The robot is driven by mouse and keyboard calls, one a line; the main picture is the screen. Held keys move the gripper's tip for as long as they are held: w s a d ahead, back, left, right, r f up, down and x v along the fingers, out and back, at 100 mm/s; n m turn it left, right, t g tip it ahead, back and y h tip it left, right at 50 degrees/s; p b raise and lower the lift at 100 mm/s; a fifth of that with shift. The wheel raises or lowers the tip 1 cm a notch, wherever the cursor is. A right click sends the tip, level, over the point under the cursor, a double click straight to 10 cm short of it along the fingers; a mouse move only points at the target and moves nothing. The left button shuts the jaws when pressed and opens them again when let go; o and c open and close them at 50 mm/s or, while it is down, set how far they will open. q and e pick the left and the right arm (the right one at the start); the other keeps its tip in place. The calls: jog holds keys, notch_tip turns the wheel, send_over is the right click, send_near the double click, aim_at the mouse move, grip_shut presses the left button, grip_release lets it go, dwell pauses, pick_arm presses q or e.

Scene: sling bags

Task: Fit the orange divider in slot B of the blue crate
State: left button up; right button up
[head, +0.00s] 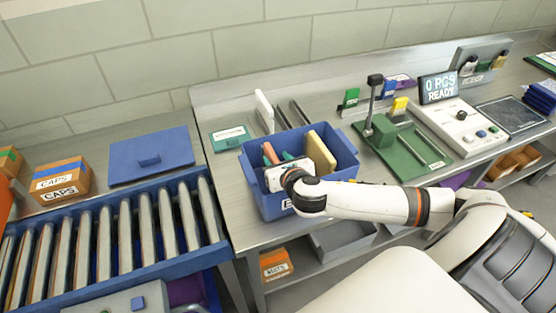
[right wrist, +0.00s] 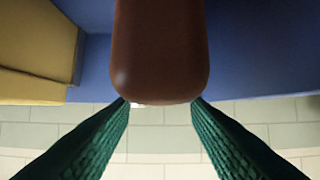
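The blue crate (head: 335,183) stands on the bench's front part, with a partly hidden white label on its front wall. My right gripper (head: 279,156) reaches over the crate's front wall. Its green fingers flank the orange divider (head: 268,153). In the right wrist view the divider (right wrist: 160,50) shows as a dark orange upright piece with a rounded end, and both fingertips (right wrist: 160,108) meet its sides; the gripper looks shut on it. The divider's lower part and slot B are hidden. A yellow divider (head: 320,154) stands in the crate, to the right. My left gripper is out of view.
A green fixture (head: 400,150) with a post stands right of the crate. A roller conveyor (head: 115,235) is at the left. A console (head: 461,127) stands further right.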

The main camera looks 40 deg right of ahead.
jog(key=shift+s+a+f, duration=0.1)
jog(key=shift+s+f, duration=0.1)
jog(key=shift+f, duration=0.2)
jog(key=shift+s+a+r, duration=0.15)
jog(key=shift+s, duration=0.4)
jog(key=r+b+v, duration=0.1)
jog(key=v, duration=0.9)
jog(key=shift+s+b, duration=0.2)
jog(key=shift+b, duration=0.2)
jog(key=shift+r, duration=0.1)
